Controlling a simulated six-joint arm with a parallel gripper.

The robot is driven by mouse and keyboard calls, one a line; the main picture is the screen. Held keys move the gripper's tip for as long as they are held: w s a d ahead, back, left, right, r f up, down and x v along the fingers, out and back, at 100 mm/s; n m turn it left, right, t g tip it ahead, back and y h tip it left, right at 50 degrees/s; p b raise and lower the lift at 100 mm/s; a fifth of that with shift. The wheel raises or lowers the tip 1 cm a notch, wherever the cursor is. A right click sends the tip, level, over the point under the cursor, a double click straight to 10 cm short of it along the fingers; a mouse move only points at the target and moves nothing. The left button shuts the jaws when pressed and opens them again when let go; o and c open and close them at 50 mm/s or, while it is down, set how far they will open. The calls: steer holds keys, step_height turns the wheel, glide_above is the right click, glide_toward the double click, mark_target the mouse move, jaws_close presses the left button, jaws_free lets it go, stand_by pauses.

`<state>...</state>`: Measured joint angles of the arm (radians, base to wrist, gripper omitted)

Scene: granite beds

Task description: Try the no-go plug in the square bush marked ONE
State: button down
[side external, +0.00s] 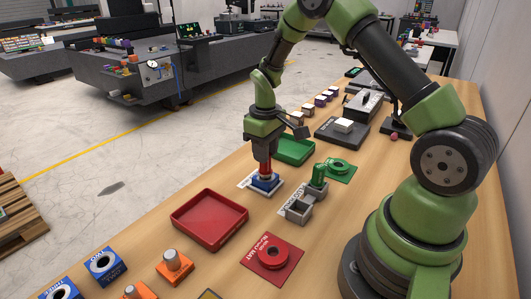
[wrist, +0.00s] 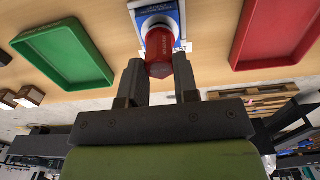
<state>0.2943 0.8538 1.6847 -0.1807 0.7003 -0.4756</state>
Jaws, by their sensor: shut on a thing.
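My gripper (side external: 265,158) points down and is shut on a red plug (side external: 266,171), the no-go plug by its colour. The plug is upright, directly over a square blue bush (side external: 264,184) on a white card; I cannot read the bush's mark. In the wrist view the red plug (wrist: 159,48) sits between the finger ends (wrist: 159,66), its far end at the pale bore ring of the blue bush (wrist: 169,13). I cannot tell whether its tip is inside the bore or only at its mouth.
A red tray (side external: 209,220) and a green tray (side external: 294,150) flank the bush. A red ring gauge (side external: 272,252) lies in front; other blue bushes (side external: 102,265) and orange blocks (side external: 174,268) stand front left.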

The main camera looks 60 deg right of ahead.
steer(key=shift+r, duration=2.3)
